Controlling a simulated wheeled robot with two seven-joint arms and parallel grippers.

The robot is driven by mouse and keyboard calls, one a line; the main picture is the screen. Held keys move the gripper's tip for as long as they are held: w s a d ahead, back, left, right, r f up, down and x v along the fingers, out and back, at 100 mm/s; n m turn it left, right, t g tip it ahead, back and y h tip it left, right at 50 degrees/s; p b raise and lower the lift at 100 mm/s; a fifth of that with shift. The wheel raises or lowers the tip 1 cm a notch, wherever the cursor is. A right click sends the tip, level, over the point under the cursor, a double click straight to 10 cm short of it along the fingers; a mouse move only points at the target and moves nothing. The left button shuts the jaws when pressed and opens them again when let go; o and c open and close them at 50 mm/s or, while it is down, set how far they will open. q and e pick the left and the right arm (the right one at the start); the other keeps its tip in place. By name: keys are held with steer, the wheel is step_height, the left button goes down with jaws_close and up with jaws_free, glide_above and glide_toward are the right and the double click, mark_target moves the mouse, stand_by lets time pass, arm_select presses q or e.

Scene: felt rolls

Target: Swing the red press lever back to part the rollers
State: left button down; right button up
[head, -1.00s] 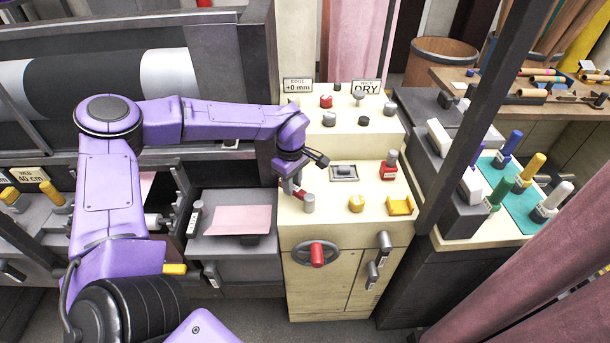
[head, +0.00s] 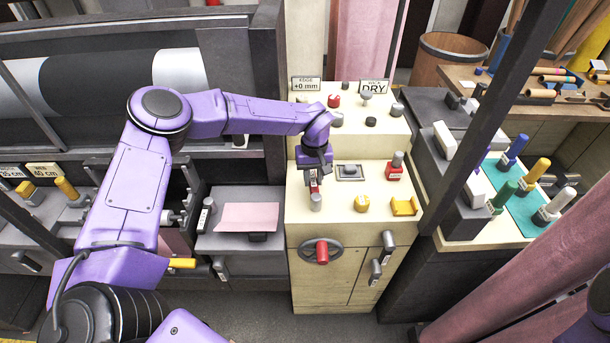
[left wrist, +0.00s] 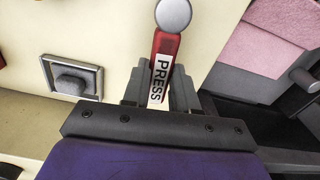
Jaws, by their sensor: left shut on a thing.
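The red press lever (left wrist: 168,46) has a grey round knob and a white label reading PRESS in the left wrist view. In the head view its red part (head: 313,187) shows just below my gripper, with the grey knob toward the front of the cream console (head: 335,226). My left gripper (left wrist: 162,84) has its fingers on both sides of the lever and is shut on it. It also shows in the head view (head: 314,172), above the console's left side. The lever's base is hidden by the gripper. The rollers' gap cannot be made out. My right gripper is not in view.
Close by on the console are a grey switch (head: 350,172), a red block with a grey knob (head: 395,167), a yellow knob (head: 361,203) and a yellow bracket (head: 404,206). A red-handled wheel (head: 321,251) is on its front. A dark post (head: 478,120) rises at right.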

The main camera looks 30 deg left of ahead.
mark_target(314, 180)
arm_select(q)
steer(key=shift+w+d+r+m, duration=0.1)
steer(key=shift+w+m, duration=0.05)
steer(key=shift+m, duration=0.15)
steer(key=c, duration=0.9)
jaws_free()
steer(key=shift+r, duration=0.3)
step_height(314, 180, up, 10)
steer(key=shift+f+b, duration=0.1)
steer(key=shift+b, duration=1.05)
